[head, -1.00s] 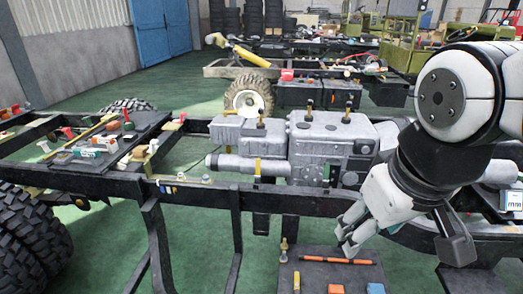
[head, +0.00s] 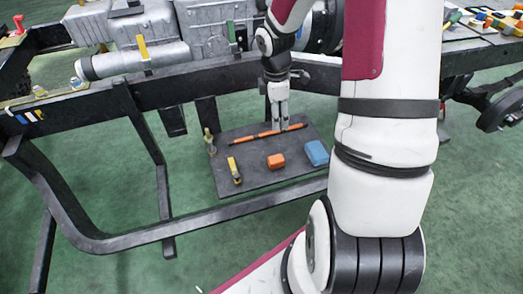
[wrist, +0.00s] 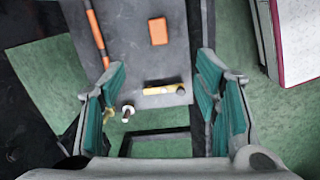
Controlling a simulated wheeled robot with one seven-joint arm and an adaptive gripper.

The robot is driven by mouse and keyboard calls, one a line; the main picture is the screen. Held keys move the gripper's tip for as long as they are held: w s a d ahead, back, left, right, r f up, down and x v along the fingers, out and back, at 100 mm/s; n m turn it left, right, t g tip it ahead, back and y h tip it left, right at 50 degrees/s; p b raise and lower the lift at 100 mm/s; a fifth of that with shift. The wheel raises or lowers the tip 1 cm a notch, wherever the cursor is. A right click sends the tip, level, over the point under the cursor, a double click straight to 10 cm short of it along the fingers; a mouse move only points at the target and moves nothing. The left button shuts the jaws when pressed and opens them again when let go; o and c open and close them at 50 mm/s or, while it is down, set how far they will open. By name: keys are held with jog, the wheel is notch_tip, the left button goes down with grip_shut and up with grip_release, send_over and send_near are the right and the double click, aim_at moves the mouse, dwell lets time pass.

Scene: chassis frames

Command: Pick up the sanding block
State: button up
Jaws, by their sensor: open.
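A small orange block (head: 275,161) and a larger blue block (head: 316,153) lie apart on a dark grey board (head: 255,178) low beside the chassis. I cannot tell for sure which one is the sanding block. My gripper (head: 281,126) points down over the far part of the board, close to an orange-and-black rod (head: 262,134). In the wrist view my gripper (wrist: 163,72) has its teal-padded fingers wide apart with nothing held. The orange block (wrist: 158,31) shows beyond the fingertips there; the blue block is not in that view.
A yellow-and-black tool (head: 234,170) lies on the board's left part, and a brass fitting (head: 210,142) stands at its left edge. The black chassis rail (head: 190,78) runs behind the board, and a lower curved rail (head: 200,214) passes in front. Green floor is open in front.

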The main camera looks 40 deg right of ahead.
jog(key=n+y+b, duration=0.1)
jog(key=n+b, duration=0.1)
jog(key=b, duration=0.1)
send_over(276, 158)
notch_tip(276, 158, down, 11)
notch_tip(276, 158, down, 8)
jog(key=b, duration=0.3)
jog(key=shift+s+f, duration=0.1)
jog(key=shift+f+b, duration=1.8)
jog(key=shift+f, duration=1.25)
jog(key=shift+r, duration=0.1)
jog(key=c, duration=1.3)
